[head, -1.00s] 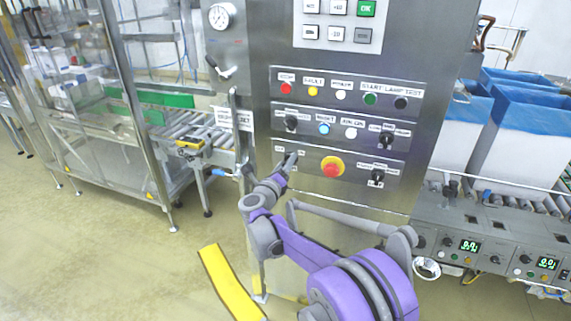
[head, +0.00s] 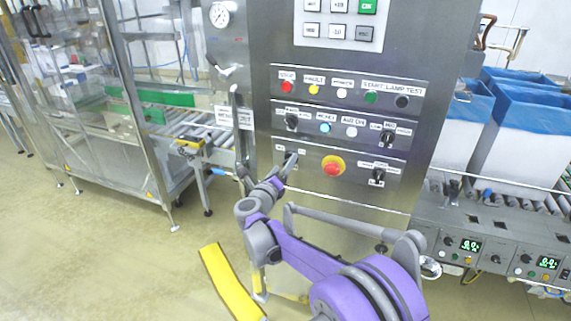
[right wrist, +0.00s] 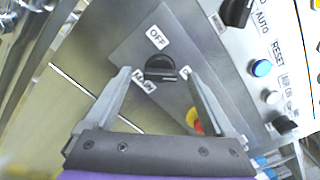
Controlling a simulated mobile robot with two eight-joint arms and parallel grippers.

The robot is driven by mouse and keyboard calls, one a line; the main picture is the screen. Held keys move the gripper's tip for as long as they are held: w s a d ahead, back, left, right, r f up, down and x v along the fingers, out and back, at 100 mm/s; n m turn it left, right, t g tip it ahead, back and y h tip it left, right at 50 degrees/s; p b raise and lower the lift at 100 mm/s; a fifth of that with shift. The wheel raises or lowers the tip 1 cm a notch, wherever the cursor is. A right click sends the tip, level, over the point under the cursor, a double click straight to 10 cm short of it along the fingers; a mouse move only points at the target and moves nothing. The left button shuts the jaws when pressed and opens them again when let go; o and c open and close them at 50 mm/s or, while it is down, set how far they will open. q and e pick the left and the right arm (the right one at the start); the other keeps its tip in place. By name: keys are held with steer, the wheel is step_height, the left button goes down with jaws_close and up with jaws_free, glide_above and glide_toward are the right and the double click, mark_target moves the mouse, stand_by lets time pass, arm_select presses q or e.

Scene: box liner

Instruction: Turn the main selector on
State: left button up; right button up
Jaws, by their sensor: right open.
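The main selector (right wrist: 160,68) is a black rotary knob on a grey plate in the right wrist view. An OFF label (right wrist: 157,37) sits beside it, and a label that seems to read MAIN (right wrist: 143,82) is partly behind a finger. Another label by the right finger is mostly covered. My right gripper (right wrist: 158,76) is open, its fingers on either side of the knob in the picture; I cannot tell if they touch it. In the head view my right gripper (head: 292,159) is at the panel's lower left and hides the knob. My left gripper is not in view.
A red emergency button on yellow (head: 333,166) is just right of the gripper. Other selectors (head: 291,121) and lamps (head: 325,127) fill the rows above. A lever handle (head: 222,70) and a clear-walled conveyor (head: 190,146) are left. Blue-lined bins (head: 525,110) stand right.

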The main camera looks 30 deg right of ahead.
steer(key=b+v, duration=0.1)
steer(key=v, duration=0.7)
steer(key=shift+s+a, duration=0.2)
steer(key=shift+s, duration=0.15)
